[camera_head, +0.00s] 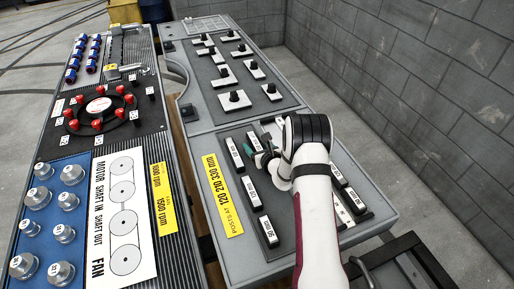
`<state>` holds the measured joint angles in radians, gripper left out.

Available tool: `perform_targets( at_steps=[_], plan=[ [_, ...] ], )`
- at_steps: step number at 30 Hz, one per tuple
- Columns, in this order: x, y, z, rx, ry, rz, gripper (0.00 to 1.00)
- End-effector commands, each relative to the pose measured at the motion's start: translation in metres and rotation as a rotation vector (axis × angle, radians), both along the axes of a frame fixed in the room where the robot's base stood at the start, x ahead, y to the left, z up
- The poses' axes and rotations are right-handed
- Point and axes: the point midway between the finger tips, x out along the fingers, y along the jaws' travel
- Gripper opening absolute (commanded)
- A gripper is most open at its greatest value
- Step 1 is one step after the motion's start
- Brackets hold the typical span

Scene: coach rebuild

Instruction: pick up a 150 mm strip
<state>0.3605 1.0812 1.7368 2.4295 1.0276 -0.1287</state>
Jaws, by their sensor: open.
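Several dark strips with white labelled faces lie on the grey bench at the right. A strip labelled 90 mm (268,231) lies near the front left of the group. Other strips (253,194) line up behind it, and more (356,201) lie to the right of my arm. I cannot read which one is 150 mm; some strips are partly hidden by my arm. My gripper (264,158) is low over the strip area, near the upper strips. Its jaws are small in view and partly covered by my wrist; no strip shows clearly between them.
A yellow sign (222,196) lies left of the strips. White plates with black knobs (234,100) stand farther back. A block wall (420,90) bounds the right.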

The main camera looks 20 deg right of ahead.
Motion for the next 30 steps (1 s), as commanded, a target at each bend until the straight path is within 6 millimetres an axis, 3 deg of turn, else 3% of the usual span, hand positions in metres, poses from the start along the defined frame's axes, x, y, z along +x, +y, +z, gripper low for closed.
perform_targets(
  at_steps=[3, 15, 25, 30],
  plan=[
    [0.000, 0.000, 0.000, 0.000, 0.000, 0.000, 0.69],
    [-0.001, 0.000, 0.000, 0.000, 0.000, 0.000, 0.00],
    [-0.001, 0.000, 0.001, 0.000, 0.000, 0.000, 0.00],
    [0.000, 0.000, 0.017, -0.001, -0.003, 0.000, 0.00]
  ],
)
